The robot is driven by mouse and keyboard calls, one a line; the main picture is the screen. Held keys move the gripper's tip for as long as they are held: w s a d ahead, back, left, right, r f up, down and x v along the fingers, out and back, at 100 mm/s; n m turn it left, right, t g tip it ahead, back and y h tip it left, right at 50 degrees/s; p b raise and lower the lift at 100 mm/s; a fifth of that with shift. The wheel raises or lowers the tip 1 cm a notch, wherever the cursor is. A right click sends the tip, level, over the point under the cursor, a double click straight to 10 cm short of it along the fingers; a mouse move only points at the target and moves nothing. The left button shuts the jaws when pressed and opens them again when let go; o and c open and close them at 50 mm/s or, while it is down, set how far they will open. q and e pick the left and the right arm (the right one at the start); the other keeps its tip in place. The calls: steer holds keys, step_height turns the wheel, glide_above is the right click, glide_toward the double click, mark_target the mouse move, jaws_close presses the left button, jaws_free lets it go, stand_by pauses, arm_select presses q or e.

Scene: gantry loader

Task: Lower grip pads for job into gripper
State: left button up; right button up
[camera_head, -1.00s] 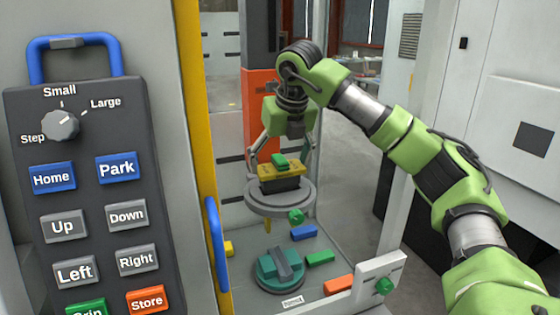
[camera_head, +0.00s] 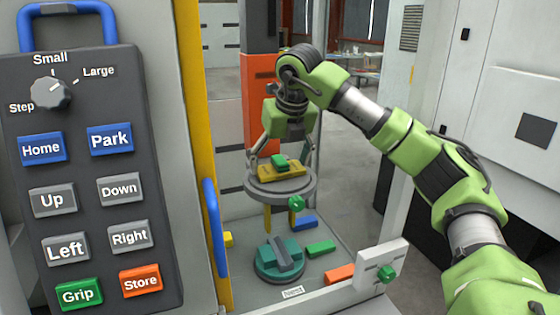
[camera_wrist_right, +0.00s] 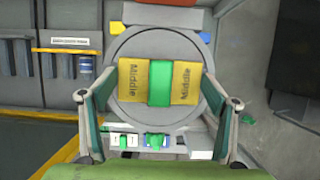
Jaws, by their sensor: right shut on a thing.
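My right gripper (camera_head: 283,160) is shut on a yellow grip-pad piece (camera_head: 267,173) with a green block across its middle. The wrist view shows this piece (camera_wrist_right: 131,83) marked "Middle" on both halves. It sits low over the grey round disc (camera_head: 260,192) of the loader's gripper; exact contact is unclear. A green knob (camera_head: 296,203) is on the disc's front edge. Yellow prongs (camera_head: 267,219) hang beneath the disc. My gripper's fingers flank the piece's two ends, their tips partly hidden. My left gripper is not in view.
A teal round part (camera_head: 281,262) sits below the disc, behind a "Nest" label. The button panel (camera_head: 88,230) and yellow post (camera_head: 193,130) stand left.

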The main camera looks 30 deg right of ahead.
steer(key=o, duration=1.9)
steer(key=v, duration=1.2)
steer(key=shift+s+a, duration=0.1)
steer(key=shift+s, duration=0.05)
steer(key=shift+f, duration=0.1)
